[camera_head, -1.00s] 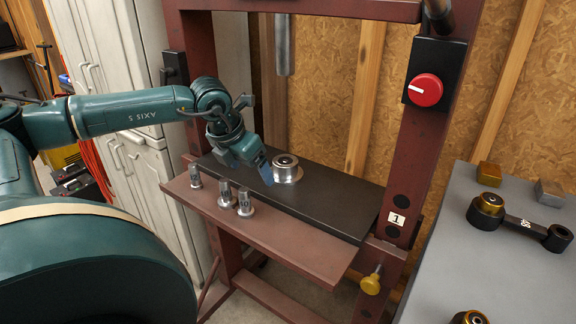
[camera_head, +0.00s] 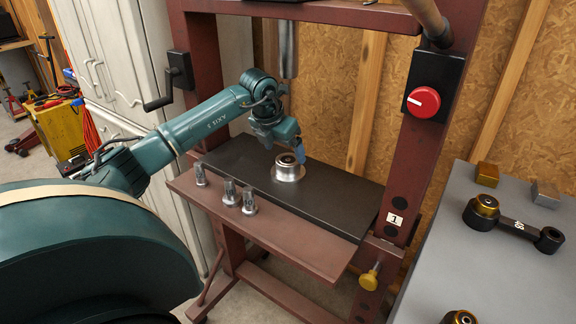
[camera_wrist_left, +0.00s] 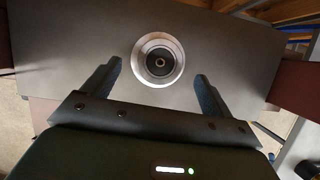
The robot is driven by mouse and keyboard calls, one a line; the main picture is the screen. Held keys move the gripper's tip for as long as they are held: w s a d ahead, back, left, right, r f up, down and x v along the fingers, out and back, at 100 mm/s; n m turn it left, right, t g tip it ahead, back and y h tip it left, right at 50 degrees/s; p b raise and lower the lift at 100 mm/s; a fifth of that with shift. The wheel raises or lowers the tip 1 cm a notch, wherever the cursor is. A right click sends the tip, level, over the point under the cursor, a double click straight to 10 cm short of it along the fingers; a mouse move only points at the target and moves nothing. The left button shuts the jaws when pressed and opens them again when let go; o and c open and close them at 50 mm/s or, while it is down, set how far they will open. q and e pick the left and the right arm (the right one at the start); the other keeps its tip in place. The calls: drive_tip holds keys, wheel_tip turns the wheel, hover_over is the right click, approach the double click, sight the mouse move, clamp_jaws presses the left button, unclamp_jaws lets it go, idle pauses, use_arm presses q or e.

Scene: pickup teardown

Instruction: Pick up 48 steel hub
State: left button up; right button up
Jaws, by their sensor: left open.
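A round silver steel hub (camera_head: 288,169) with a dark centre stands on the black plate (camera_head: 335,199) of the press. I can read no number on it. My left gripper (camera_head: 298,148) is close above the hub and partly covers its far side in the head view. In the left wrist view the hub (camera_wrist_left: 146,76) shows between the two open fingers and a little ahead of them, with clear gaps on both sides. The left gripper holds nothing. My right gripper is not in view.
Several small steel pieces (camera_head: 229,191) stand on the red ledge in front of the plate. The press ram (camera_head: 288,50) hangs above the plate. A red knob (camera_head: 424,102) sits on the right post. A grey table (camera_head: 500,262) at right holds a dark link and metal blocks.

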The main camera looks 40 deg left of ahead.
sight(289, 159)
use_arm(q)
drive_tip(key=x, duration=0.5)
drive_tip(key=shift+w, duration=0.1)
drive_tip(key=shift+c, duration=0.6)
drive_tip(key=c, duration=1.6)
drive_tip(key=shift+r, duration=0.15)
